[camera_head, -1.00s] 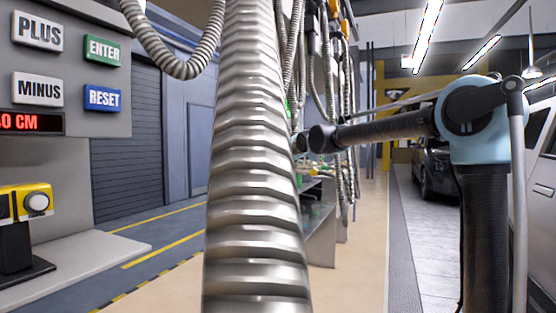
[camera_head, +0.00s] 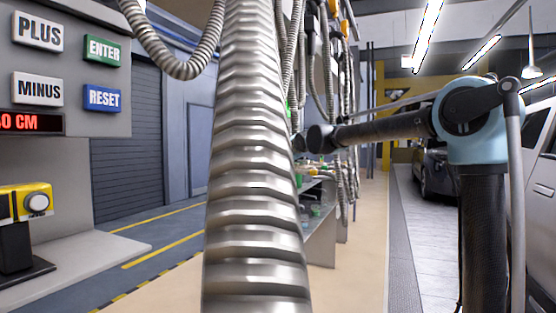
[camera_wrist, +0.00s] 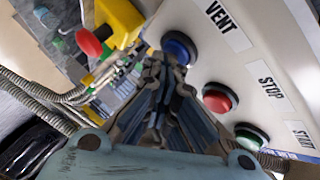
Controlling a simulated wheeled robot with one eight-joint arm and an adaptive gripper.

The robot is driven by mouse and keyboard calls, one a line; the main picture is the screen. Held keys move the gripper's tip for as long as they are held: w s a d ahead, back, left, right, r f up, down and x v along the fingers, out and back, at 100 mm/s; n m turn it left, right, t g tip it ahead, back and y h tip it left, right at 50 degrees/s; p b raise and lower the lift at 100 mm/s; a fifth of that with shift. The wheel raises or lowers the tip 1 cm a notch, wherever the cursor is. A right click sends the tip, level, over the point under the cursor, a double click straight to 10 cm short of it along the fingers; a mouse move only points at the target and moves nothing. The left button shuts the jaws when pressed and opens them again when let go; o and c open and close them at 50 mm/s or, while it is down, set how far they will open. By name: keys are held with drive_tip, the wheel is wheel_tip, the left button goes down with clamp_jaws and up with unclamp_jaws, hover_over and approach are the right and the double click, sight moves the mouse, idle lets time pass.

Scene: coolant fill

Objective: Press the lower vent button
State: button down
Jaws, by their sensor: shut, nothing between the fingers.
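In the wrist view, a blue round button (camera_wrist: 179,48) sits on a pale panel (camera_wrist: 262,52) beside a VENT label (camera_wrist: 222,17). My gripper (camera_wrist: 161,66) is shut and empty. Its fingertips overlap the lower left edge of the blue button in the picture; I cannot tell whether they touch it. Only this one vent button shows. The head view shows my arm at the right, with the gripper hidden behind the ribbed metal hose.
A red STOP button (camera_wrist: 217,98) and a green START button (camera_wrist: 251,136) lie along the same panel, close to my gripper. A yellow box with a red button (camera_wrist: 89,41) is at the upper left. A large ribbed hose (camera_head: 255,180) blocks the middle of the head view.

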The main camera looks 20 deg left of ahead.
drive_tip(key=shift+d, duration=0.9)
drive_tip(key=shift+s+d, duration=0.15)
drive_tip(key=shift+d, duration=1.15)
drive_tip(key=shift+s+d, duration=0.15)
drive_tip(key=shift+d, duration=1.1)
